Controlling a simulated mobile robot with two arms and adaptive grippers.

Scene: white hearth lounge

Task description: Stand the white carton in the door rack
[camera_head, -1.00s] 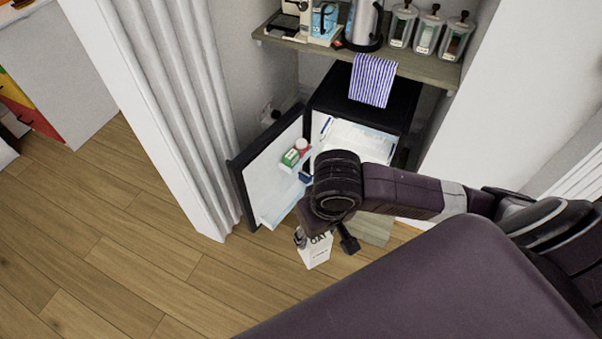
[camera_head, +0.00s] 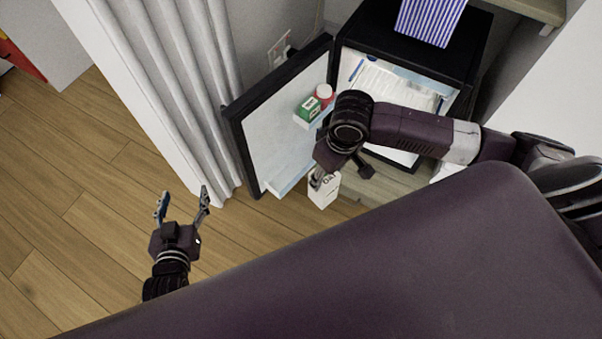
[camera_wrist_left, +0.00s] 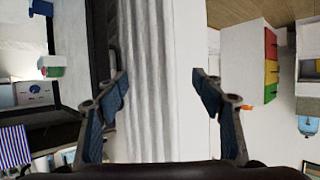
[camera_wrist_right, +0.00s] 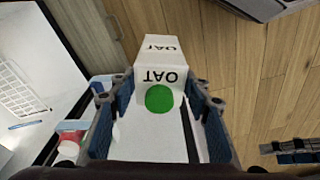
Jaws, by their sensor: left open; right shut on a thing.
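The white carton (camera_head: 324,190) marked OAT is in my right gripper (camera_head: 340,172), in front of the open fridge door. In the right wrist view the carton (camera_wrist_right: 155,75) with its green dot sits between the two fingers. The fridge door (camera_head: 285,120) stands open to the left. A lower door rack (camera_head: 290,175) shows below, partly hidden by my right arm. My left gripper (camera_head: 181,202) is open and empty over the floor, left of the door.
A pale curtain (camera_head: 165,80) hangs left of the door. The wood floor at left is clear.

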